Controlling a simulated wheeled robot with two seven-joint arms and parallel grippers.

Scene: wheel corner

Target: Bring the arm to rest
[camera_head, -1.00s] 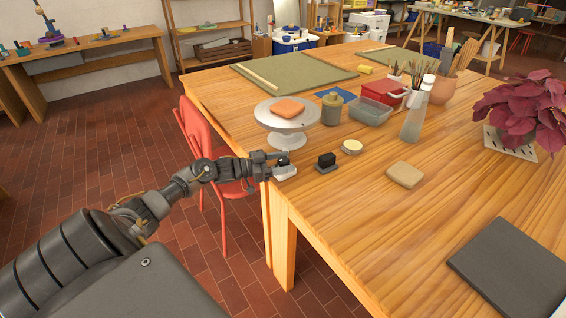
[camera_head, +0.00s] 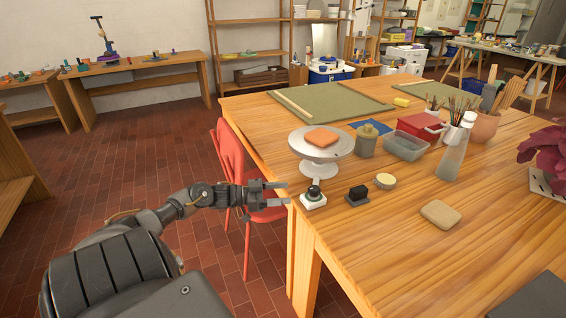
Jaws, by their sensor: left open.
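My left gripper (camera_head: 276,193) is open and empty. It points right, at the table's left edge, with its fingertips just left of a small white-based object with a dark knob (camera_head: 313,197). A small gap shows between the fingertips and that object. The rest of my left arm (camera_head: 160,215) reaches in from the lower left, over the floor. My right gripper is not in view.
The wooden table (camera_head: 380,265) bears a white turntable with an orange slab (camera_head: 321,140), a black block on a dark base (camera_head: 357,196) and a tan block (camera_head: 441,214). A red chair (camera_head: 232,160) stands behind my left forearm. Tiled floor lies open at left.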

